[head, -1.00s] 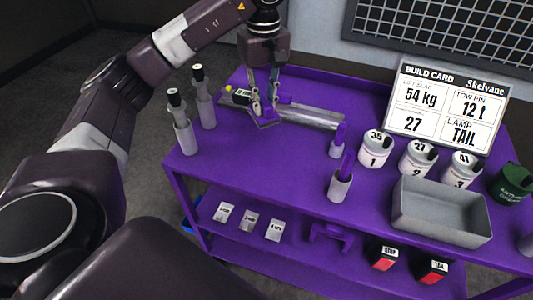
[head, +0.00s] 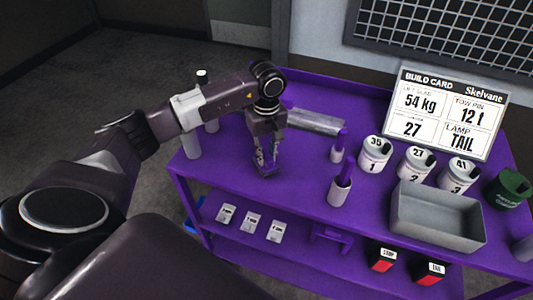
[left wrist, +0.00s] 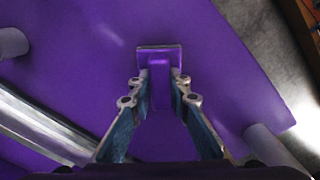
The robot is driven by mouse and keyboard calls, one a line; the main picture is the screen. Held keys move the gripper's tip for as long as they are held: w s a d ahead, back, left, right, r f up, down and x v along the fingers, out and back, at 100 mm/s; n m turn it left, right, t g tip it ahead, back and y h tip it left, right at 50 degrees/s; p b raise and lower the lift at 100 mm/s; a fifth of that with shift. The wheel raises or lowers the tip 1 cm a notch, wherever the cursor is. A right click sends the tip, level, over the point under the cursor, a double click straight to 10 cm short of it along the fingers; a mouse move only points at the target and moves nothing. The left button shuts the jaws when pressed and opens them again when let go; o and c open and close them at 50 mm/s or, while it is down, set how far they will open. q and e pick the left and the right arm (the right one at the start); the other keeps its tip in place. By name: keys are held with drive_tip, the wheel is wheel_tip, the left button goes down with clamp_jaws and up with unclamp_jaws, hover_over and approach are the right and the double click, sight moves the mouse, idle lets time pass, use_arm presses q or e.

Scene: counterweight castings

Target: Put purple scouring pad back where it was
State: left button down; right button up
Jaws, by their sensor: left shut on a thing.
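The purple scouring pad (left wrist: 160,66), a flat plate with a raised purple grip and a grey edge, is between the fingers of my left gripper (left wrist: 162,88) in the left wrist view. The gripper is shut on the grip. In the head view my left gripper (head: 265,165) is over the left front part of the purple cart top (head: 300,172). The pad is mostly hidden there against the same purple; I cannot tell whether it touches the surface. My right gripper is not in view.
A metal bar (head: 315,121) lies behind the gripper. Holders with purple handles (head: 340,187) stand to the right. Numbered white pots (head: 374,155), a grey bin (head: 437,217) and a build card (head: 446,110) are further right. Grey cylinders (head: 191,145) stand at the left edge.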

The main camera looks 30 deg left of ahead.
sight(267, 154)
use_arm(q)
drive_tip(key=shift+f, duration=0.3)
drive_tip(key=c, duration=1.8)
unclamp_jaws()
drive_tip(key=shift+r, duration=0.25)
wheel_tip(267, 154, up, 11)
drive_tip(key=b, duration=0.3)
drive_tip(key=shift+f+b, duration=0.2)
drive_tip(key=shift+b, duration=0.1)
drive_tip(key=shift+r, duration=0.6)
